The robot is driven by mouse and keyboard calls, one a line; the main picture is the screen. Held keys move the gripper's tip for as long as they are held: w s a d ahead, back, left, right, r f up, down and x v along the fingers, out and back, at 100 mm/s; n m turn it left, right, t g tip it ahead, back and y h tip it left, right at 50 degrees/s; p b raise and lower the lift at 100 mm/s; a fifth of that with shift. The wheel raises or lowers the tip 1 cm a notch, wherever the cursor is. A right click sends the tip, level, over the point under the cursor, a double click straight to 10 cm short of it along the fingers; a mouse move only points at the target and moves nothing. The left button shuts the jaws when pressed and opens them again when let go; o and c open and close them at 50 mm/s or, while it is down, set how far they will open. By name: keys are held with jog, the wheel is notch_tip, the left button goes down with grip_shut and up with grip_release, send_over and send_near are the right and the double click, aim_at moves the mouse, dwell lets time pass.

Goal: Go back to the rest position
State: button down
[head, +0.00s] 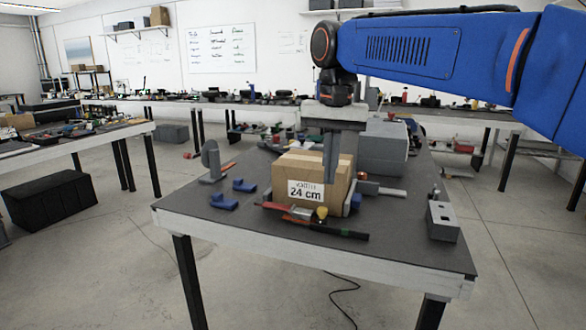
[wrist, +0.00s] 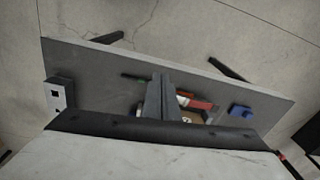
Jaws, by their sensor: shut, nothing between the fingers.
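My gripper (head: 331,172) hangs from my blue arm, pointing down over the table, with its fingers shut and nothing between them. In the head view its fingers overlap the right part of a cardboard box (head: 290,173) labelled "24 cm". I cannot tell whether they touch the box. The wrist view shows my gripper (wrist: 158,95) over the dark tabletop, with a small part of the box (wrist: 192,117) behind it.
The box stands on a dark table (head: 240,225). Around it lie blue brackets (head: 224,201), red and black hand tools (head: 325,226), a grey metal block (head: 442,221) and a grey case (head: 383,148). A second bench (head: 75,137) stands left.

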jog(key=s+d+f+n+t, duration=0.1)
jog(key=s+d+f+t, duration=0.1)
jog(key=s+d+f, duration=1.05)
jog(key=s+d+f+n+t, duration=0.1)
jog(key=s+d+f+t, duration=0.1)
jog(key=s+d+f, duration=0.6)
notch_tip(320, 180, down, 5)
jog(key=shift+s+d+r+n, duration=0.2)
jog(key=shift+s+n, duration=0.1)
jog(key=shift+s, duration=0.85)
